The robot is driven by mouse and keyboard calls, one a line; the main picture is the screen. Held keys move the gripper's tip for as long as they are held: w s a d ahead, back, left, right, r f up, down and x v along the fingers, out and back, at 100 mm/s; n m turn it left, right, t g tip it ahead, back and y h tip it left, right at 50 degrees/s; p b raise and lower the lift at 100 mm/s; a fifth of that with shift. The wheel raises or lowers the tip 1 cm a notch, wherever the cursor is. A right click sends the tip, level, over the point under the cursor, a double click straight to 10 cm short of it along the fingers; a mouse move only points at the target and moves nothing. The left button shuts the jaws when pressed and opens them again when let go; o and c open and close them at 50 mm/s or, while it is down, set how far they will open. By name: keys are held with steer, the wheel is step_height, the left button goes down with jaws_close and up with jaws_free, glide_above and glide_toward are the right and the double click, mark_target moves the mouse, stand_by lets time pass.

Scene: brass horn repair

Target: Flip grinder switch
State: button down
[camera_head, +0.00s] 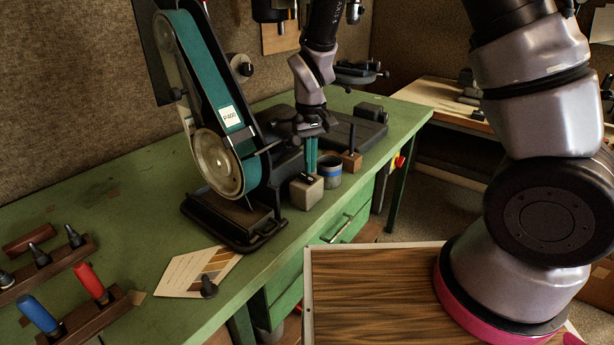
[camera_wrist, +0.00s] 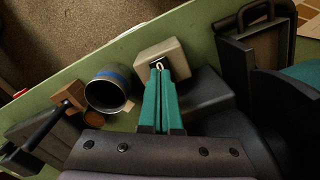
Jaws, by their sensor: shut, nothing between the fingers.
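The belt grinder (camera_head: 225,120) stands on the green bench, with a green belt and a black base. A small beige switch box (camera_head: 306,192) sits on the bench to the right of the grinder base. It also shows in the wrist view (camera_wrist: 172,52), with a small pale toggle lever (camera_wrist: 158,66) on its dark top plate. My gripper (camera_head: 311,171) points down just above the box, with its green fingers together and nothing between them. In the wrist view the fingertips (camera_wrist: 159,78) are right by the lever. I cannot tell whether they touch it or which way it is set.
A grey cup with a blue band (camera_head: 329,171) stands close to the box. A wooden block with a dark rod (camera_head: 351,160) is beside the cup. The grinder's dark body is close on the other side. The bench front at left holds a card (camera_head: 195,272) and tool racks.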

mark_target(312, 179)
step_height(312, 179, up, 5)
steer(key=shift+r, duration=0.15)
stand_by(0.4)
steer(key=s+d+r+m+t+y, duration=0.1)
steer(key=d+r+m, duration=0.1)
steer(key=d+r, duration=0.5)
steer(key=d+r+m+t+y, duration=0.2)
steer(key=d+r, duration=0.3)
steer(key=r, duration=0.5)
steer(key=s+d+r+m+t+h, duration=0.1)
steer(key=s+d+r+m+t, duration=0.3)
steer(key=s+d+r, duration=0.5)
steer(key=shift+s+d+r+m, duration=0.3)
steer(key=shift+s+d, duration=0.6)
steer(key=shift+s, duration=0.25)
steer(key=shift+a, duration=0.1)
